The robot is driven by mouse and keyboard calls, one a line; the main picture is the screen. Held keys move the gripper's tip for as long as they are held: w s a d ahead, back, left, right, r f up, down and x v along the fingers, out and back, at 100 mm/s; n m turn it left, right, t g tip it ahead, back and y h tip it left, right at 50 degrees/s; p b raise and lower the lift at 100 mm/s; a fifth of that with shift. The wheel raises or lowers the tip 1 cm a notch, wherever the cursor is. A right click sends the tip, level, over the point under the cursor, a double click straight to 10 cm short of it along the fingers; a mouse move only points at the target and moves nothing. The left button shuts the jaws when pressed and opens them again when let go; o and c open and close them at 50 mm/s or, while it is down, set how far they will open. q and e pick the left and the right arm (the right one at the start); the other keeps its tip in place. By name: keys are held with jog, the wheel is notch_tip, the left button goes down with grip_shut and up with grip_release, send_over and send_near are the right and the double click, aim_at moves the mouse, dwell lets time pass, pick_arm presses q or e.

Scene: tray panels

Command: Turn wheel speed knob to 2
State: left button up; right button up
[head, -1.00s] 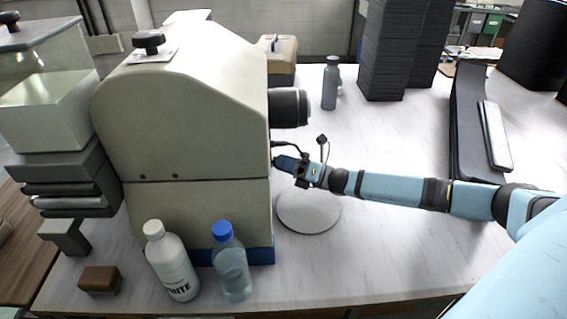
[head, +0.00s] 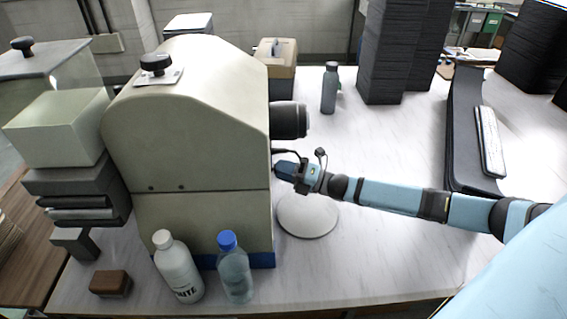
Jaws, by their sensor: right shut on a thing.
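A large beige machine (head: 200,120) stands at the left of the white table. My right gripper (head: 281,168) reaches in from the right, its tip against the machine's right side below a black cylinder (head: 289,120). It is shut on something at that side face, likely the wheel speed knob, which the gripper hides. No number or scale can be read there. Another black knob (head: 155,64) sits on a white label on the machine's sloped top, away from the gripper. My left gripper is not in view.
A white bottle (head: 179,268) and a blue-capped clear bottle (head: 235,270) stand before the machine. A round white disc (head: 307,217) lies below my right gripper. A grey bottle (head: 329,90), black stacks (head: 392,50) and a dark tray panel (head: 463,130) stand farther back and right.

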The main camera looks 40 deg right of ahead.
pick_arm(q)
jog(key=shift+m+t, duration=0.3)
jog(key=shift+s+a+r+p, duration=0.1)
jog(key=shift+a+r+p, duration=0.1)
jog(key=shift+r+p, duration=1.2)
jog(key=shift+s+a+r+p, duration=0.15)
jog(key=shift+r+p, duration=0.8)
jog(key=shift+p, duration=0.7)
pick_arm(e)
jog(key=shift+r+m+g+h, duration=0.1)
jog(key=shift+m+g+h, duration=0.35)
jog(key=shift+m, duration=1.4)
jog(key=shift+r+m+g+h, duration=0.1)
jog(key=shift+m+g+h, duration=0.35)
jog(key=shift+m, duration=1.4)
jog(key=o, duration=0.9)
jog(key=shift+o, duration=0.2)
pick_arm(q)
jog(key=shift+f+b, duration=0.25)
jog(key=shift+b, duration=0.1)
pick_arm(e)
jog(key=v, duration=1.4)
jog(key=shift+a, duration=0.25)
